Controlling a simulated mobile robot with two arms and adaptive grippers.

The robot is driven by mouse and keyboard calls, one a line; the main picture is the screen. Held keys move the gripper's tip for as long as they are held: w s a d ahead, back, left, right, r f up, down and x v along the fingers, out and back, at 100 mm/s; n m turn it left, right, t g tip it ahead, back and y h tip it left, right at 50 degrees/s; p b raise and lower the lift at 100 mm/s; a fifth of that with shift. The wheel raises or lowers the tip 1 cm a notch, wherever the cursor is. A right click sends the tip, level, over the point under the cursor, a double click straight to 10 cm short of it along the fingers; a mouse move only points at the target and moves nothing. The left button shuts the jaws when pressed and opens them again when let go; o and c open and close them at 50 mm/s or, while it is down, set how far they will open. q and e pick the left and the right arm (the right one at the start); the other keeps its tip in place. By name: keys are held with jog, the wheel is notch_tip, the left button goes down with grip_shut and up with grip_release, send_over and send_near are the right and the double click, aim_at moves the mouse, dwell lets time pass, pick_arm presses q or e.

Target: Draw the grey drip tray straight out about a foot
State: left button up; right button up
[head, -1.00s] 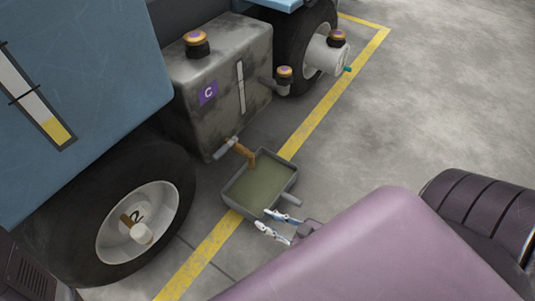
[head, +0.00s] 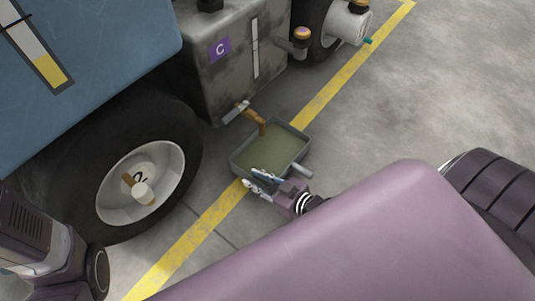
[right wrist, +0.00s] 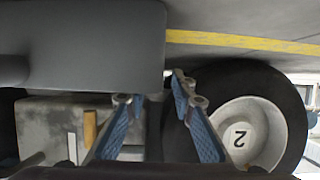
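The grey drip tray (head: 303,143) lies on the floor below the tank's spout and holds olive-brown fluid. A short grey handle (head: 301,170) sticks out from its near right side. My right gripper (head: 261,181) is at the tray's near edge, left of the handle. Its two fingers are apart with nothing seen between them. In the right wrist view, the tray appears as a large dark grey wall (right wrist: 100,45) beyond and left of the fingers (right wrist: 155,90). I cannot tell whether a finger touches the tray. My left gripper is not in view.
The grimy tank (head: 237,62) with purple label C stands behind the tray; its spout (head: 232,113) and a brown stream or piece reach over the tray. The wheel marked 2 (head: 145,185) is left. A yellow floor line (head: 215,212) passes by the tray.

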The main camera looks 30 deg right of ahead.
aim_at(248, 176)
jog(key=shift+b+x, duration=0.55)
jog(key=shift+x, duration=1.05)
jog(key=shift+c, duration=0.6)
grip_shut()
